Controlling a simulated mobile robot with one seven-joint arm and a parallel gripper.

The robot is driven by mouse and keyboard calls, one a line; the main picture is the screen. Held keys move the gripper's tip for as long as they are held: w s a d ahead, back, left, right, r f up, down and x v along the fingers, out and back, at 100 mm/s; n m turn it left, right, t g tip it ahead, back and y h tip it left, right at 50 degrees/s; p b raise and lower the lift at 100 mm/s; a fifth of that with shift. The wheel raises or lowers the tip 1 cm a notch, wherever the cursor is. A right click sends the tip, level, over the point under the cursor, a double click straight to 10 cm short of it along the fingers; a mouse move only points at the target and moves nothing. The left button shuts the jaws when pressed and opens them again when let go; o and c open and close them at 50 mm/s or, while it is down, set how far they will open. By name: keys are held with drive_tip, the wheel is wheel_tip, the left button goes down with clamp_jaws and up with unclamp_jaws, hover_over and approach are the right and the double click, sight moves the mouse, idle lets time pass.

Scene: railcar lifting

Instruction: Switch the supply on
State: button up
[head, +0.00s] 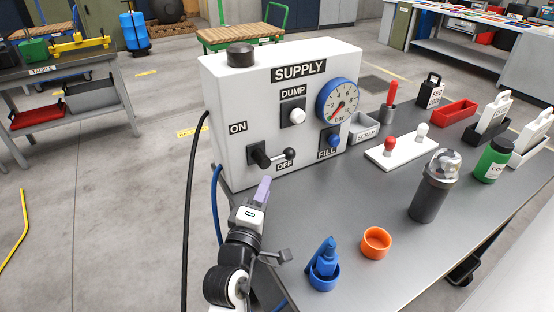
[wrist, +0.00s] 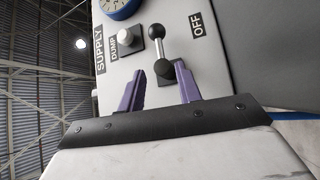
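The white supply box (head: 225,110) stands on the grey bench. Its black valve hub (head: 259,155) carries a lever with a dark ball end (head: 289,153), pointing right, just above the OFF label (head: 285,166). The ON label (head: 238,127) is up and left of the hub. My gripper (head: 264,188) is just below and in front of the hub. In the wrist view my gripper (wrist: 160,82) has its two purple fingers apart and empty. The hub (wrist: 165,70) shows just beyond and between the fingertips; the lever (wrist: 158,47) extends away from them. Contact cannot be told.
The box face also has a white DUMP button (head: 297,116), a blue FILL button (head: 334,140) and a gauge (head: 338,100). A black hose (head: 187,200) hangs at the left. A blue holder (head: 324,268), an orange ring (head: 376,242) and a dark cylinder (head: 430,190) stand on the bench.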

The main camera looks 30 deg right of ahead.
sight(278, 158)
drive_tip(key=p+x, duration=0.3)
drive_tip(key=x, duration=0.7)
drive_tip(key=shift+a+r, duration=0.1)
drive_tip(key=shift+w+d+p, duration=0.3)
drive_tip(key=shift+w+d, duration=0.15)
drive_tip(key=shift+d, duration=0.05)
clamp_jaws()
